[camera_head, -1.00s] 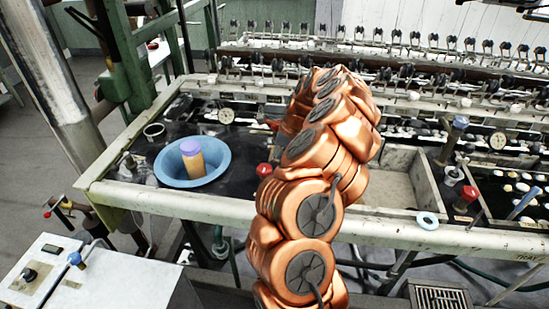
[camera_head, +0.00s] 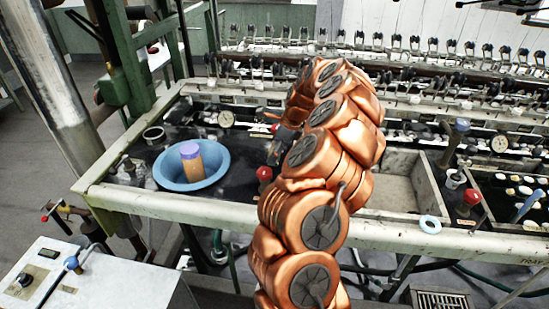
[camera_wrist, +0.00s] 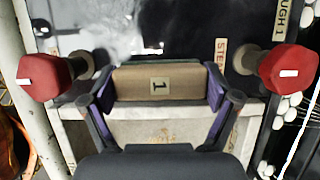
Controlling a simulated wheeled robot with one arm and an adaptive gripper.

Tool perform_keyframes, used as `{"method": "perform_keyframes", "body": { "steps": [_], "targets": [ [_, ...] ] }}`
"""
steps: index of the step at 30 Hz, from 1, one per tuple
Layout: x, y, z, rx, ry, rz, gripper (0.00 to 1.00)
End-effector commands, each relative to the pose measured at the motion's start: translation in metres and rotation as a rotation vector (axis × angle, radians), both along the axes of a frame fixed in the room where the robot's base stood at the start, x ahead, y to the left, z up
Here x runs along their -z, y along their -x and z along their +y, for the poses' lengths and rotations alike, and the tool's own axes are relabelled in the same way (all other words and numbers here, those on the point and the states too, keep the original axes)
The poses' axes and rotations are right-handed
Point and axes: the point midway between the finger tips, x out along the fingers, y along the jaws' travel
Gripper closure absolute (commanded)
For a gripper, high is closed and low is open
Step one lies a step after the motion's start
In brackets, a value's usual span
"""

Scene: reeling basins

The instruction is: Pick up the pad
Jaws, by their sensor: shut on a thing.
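In the head view my gripper (camera_head: 282,148) shows as a dark shape left of my copper arm, and the pad cannot be made out there.
Two red knobs (camera_wrist: 44,78) (camera_wrist: 289,72) flank the gripper in the wrist view. A blue bowl (camera_head: 222,172) with a purple-capped tan container (camera_head: 191,166) stands left on the dark bench top. A pale blue ring (camera_head: 430,224) lies on the front rail.

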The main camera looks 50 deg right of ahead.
Motion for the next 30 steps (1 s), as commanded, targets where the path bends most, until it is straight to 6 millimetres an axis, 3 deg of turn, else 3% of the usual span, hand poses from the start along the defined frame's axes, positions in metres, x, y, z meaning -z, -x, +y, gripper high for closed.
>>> {"method": "perform_keyframes", "body": {
  "steps": [11,30],
  "targets": [
    [-0.001,0.028,0.009,0.001,0.002,-0.002,0.49],
    [-0.011,0.127,0.048,0.003,0.002,-0.002,0.49]
  ]
}}
